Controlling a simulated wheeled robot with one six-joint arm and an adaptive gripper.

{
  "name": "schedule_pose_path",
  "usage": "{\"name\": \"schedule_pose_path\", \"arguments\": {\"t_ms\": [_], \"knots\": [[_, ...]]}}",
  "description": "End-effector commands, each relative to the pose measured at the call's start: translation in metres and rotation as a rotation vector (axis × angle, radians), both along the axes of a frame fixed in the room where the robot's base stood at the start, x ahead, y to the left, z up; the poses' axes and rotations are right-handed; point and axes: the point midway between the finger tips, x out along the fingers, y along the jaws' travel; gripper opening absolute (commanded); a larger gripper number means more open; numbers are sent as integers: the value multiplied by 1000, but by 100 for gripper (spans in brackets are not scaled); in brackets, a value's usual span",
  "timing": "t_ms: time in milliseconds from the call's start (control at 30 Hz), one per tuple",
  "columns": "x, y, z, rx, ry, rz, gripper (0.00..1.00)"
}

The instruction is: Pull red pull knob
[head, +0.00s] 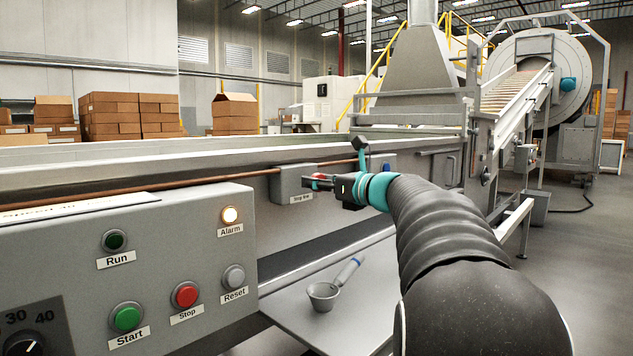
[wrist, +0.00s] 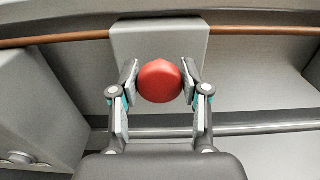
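The red pull knob (wrist: 160,82) is a round red knob on the front of a grey box (wrist: 160,35). In the head view the knob (head: 319,178) shows only in part, as my gripper (head: 318,182) covers some of it. The box (head: 294,184) is on the side of the conveyor and has a small label. In the wrist view my gripper (wrist: 160,82) has one finger on the left and one on the right of the knob. Both fingertips appear to touch its sides, so it looks shut on the knob.
A brown cable or rod (head: 215,181) runs along the conveyor into the box. A control panel (head: 180,250) with several buttons and a lit alarm lamp (head: 230,215) is at the left. A small scoop (head: 324,294) lies on a shelf (head: 290,320) below.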

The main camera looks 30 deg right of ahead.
Motion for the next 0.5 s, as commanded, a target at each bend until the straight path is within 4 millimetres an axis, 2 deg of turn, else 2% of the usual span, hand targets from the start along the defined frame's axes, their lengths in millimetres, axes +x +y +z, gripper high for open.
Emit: {"name": "schedule_pose_path", "arguments": {"t_ms": [33,67,100,367,500], "knots": [[-1,-1,0,0,0,-2,60],[0,0,0,0,0,-1,68],[0,0,0,0,0,-1,70],[1,2,0,0,-1,2,70],[-6,-1,0,0,-1,1,70]]}}
